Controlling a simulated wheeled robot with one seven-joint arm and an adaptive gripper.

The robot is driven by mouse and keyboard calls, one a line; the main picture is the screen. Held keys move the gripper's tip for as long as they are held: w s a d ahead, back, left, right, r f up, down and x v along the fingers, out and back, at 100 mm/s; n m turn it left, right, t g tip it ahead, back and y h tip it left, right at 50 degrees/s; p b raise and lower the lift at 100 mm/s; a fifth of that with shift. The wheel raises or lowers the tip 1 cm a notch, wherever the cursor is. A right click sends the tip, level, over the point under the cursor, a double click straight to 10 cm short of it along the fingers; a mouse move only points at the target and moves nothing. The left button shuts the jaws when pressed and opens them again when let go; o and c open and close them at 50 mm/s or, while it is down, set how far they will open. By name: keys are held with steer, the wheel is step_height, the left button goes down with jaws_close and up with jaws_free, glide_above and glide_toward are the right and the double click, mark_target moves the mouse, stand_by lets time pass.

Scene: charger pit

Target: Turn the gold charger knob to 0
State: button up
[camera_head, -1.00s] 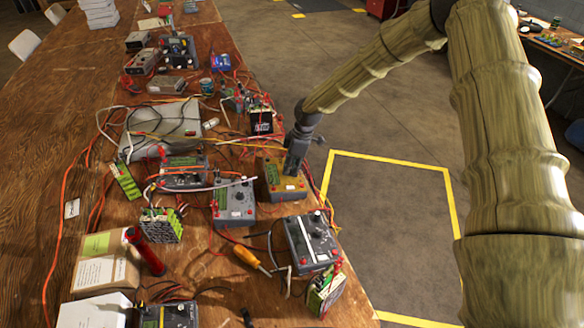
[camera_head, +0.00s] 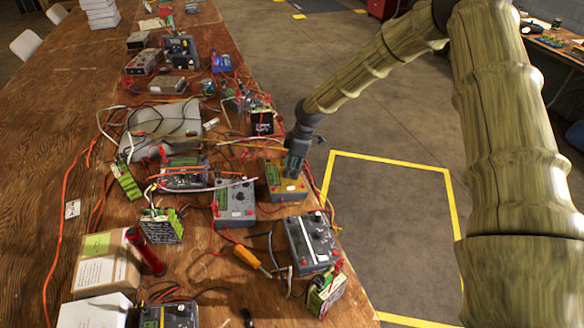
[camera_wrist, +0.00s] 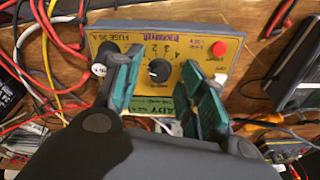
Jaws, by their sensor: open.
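The gold charger (camera_head: 271,181) sits near the right edge of the wooden bench, with my gripper (camera_head: 294,168) right over it from above. In the wrist view its gold face (camera_wrist: 196,45) shows a round dark knob (camera_wrist: 158,71) with a number scale around it. The open teal fingers of my gripper (camera_wrist: 161,68) stand on either side of the knob, with visible gaps to it. I cannot read the knob's exact setting. A red button, a dark round part and a green label also show on the charger.
A grey charger (camera_head: 235,204) stands left of the gold one and another grey charger (camera_head: 312,243) stands in front. An orange-handled screwdriver (camera_head: 250,259) lies nearby. Loose wires cross the bench. The floor to the right is clear.

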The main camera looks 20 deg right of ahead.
steer(key=v, duration=1.1)
steer(key=shift+r, duration=0.4)
